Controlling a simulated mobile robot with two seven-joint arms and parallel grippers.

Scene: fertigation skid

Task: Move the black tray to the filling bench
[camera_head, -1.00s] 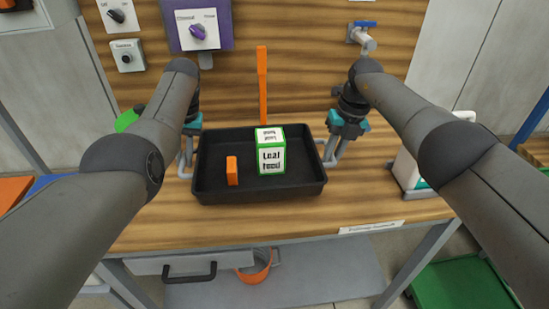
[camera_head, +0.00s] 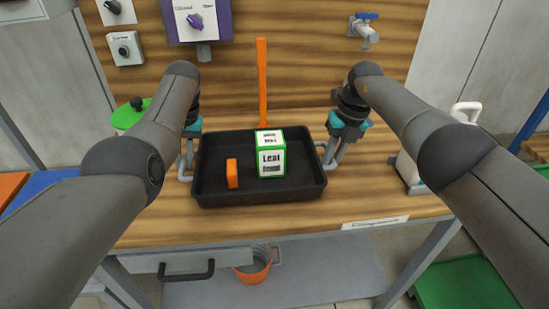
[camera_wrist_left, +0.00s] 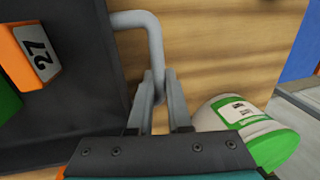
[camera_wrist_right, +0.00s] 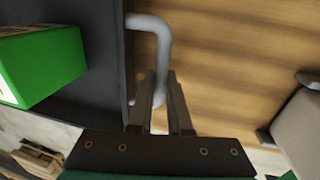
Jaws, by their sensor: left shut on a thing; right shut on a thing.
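The black tray (camera_head: 225,199) is level in the head view, in front of or over the wooden bench top. It carries a green-and-white box marked "Leaf feed" (camera_head: 271,160) and a small orange block (camera_head: 232,173). My left gripper (camera_head: 186,162) is shut on the tray's left handle (camera_wrist_left: 150,28). My right gripper (camera_head: 331,152) is shut on its right handle (camera_wrist_right: 158,35). Whether the tray's underside touches the bench is hidden.
The wooden bench (camera_head: 290,220) has a front label (camera_head: 375,222) too blurred to read. An orange bucket (camera_head: 254,267) sits below.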

